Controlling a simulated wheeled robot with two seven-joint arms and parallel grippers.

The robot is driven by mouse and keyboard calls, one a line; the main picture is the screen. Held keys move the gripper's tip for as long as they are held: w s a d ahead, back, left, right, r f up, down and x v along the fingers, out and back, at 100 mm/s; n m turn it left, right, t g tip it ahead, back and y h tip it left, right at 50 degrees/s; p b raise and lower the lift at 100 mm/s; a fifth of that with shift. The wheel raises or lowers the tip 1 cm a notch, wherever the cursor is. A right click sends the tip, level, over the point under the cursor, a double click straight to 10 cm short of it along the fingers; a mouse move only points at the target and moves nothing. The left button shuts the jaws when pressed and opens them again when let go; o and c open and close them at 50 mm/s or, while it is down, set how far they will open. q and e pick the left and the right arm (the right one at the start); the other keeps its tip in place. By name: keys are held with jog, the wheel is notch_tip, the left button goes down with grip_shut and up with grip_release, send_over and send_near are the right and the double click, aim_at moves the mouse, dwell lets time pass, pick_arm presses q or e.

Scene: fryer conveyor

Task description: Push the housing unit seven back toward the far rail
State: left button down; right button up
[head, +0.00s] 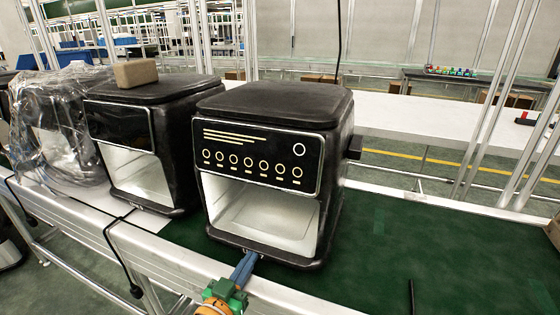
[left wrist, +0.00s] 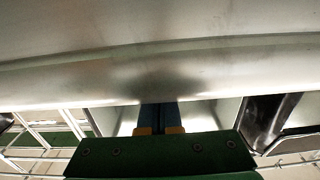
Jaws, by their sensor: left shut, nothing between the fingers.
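A black air-fryer housing (head: 268,102) with an open, silver-lined front stands upright on the green belt (head: 440,250). Its panel carries a row of round icons. No unit number is readable on it. My left gripper (head: 246,264) is shut and empty, its blue fingers pointing at the housing's lower front edge. They look at or very near that edge; contact cannot be told. In the left wrist view the shut fingers (left wrist: 158,116) reach up against a pale metal surface (left wrist: 160,75) that fills the upper part. My right gripper is not seen.
A second black housing (head: 150,95) with a brown block (head: 136,73) on top stands close on the left. A plastic-wrapped unit (head: 55,125) is beyond it. The metal front rail (head: 180,262) runs along the near side. The belt to the right is mostly clear.

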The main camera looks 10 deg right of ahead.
pick_arm(q)
jog(key=shift+b+x, duration=0.7)
jog(key=shift+x, duration=0.2)
jog(key=p+v, duration=0.4)
jog(key=v, duration=0.1)
jog(key=shift+r, duration=0.15)
jog(key=shift+s+a+p, duration=0.2)
jog(key=shift+s+p, duration=0.1)
jog(key=shift+p, duration=0.05)
jog(key=shift+s, duration=0.1)
jog(key=shift+a, duration=0.1)
